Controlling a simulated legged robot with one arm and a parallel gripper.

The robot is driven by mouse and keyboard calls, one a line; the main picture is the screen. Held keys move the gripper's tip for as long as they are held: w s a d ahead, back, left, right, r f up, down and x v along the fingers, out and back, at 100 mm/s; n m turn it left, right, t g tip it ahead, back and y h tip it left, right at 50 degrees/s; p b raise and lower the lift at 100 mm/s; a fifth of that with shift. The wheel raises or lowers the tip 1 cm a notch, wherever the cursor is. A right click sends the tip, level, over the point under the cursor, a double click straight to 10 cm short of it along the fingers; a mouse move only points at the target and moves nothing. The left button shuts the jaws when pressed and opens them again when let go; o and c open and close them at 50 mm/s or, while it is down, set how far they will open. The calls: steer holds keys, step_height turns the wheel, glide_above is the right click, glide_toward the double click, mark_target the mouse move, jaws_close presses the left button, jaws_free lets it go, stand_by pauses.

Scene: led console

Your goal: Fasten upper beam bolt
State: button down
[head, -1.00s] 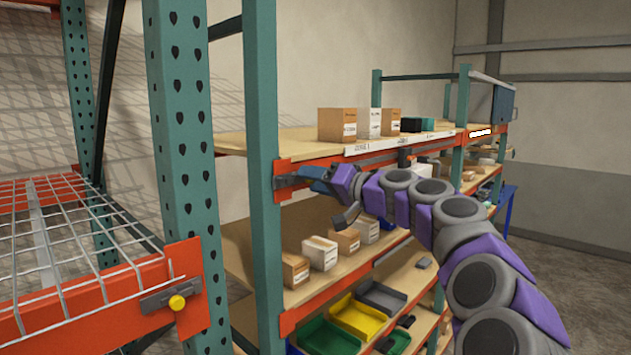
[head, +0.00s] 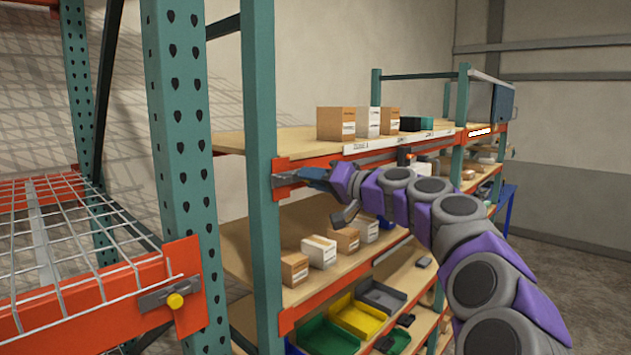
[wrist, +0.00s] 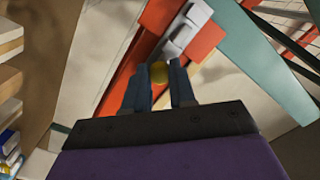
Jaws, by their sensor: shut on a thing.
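The upper orange beam (head: 378,159) of the middle rack meets a teal upright at its left end, with a grey latch plate (head: 284,181) there. In the wrist view the orange beam end (wrist: 203,42) and the grey latch plate (wrist: 184,32) lie just beyond my fingers. A yellow bolt (wrist: 159,72) sits between the fingertips of my gripper (wrist: 159,83), which is shut on it. In the head view my gripper (head: 314,175) is at the beam's left end. The bolt is hidden there.
A nearer rack at left has a wire-mesh deck (head: 75,235) and another yellow bolt (head: 176,301) on its orange beam. Cardboard boxes (head: 336,123) stand on the shelf above my gripper. Smaller boxes (head: 318,251) and coloured bins (head: 357,316) are below.

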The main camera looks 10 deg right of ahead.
steer(key=shift+s+a+f+b, duration=0.15)
steer(key=shift+s+a+b, duration=0.2)
steer(key=shift+a, duration=0.2)
steer(key=shift+s+a+f+b, duration=0.1)
steer(key=shift+s+a+b, duration=0.25)
steer(key=shift+a, duration=0.15)
steer(key=c, duration=1.4)
jaws_free()
steer(key=o, duration=0.5)
steer(key=shift+r, duration=0.1)
steer(key=shift+c, duration=0.2)
steer(key=b+v, duration=0.1)
steer(key=v, duration=1.6)
steer(key=shift+d+b, duration=0.2)
steer(key=shift+b, duration=0.15)
steer(key=shift+s, duration=0.1)
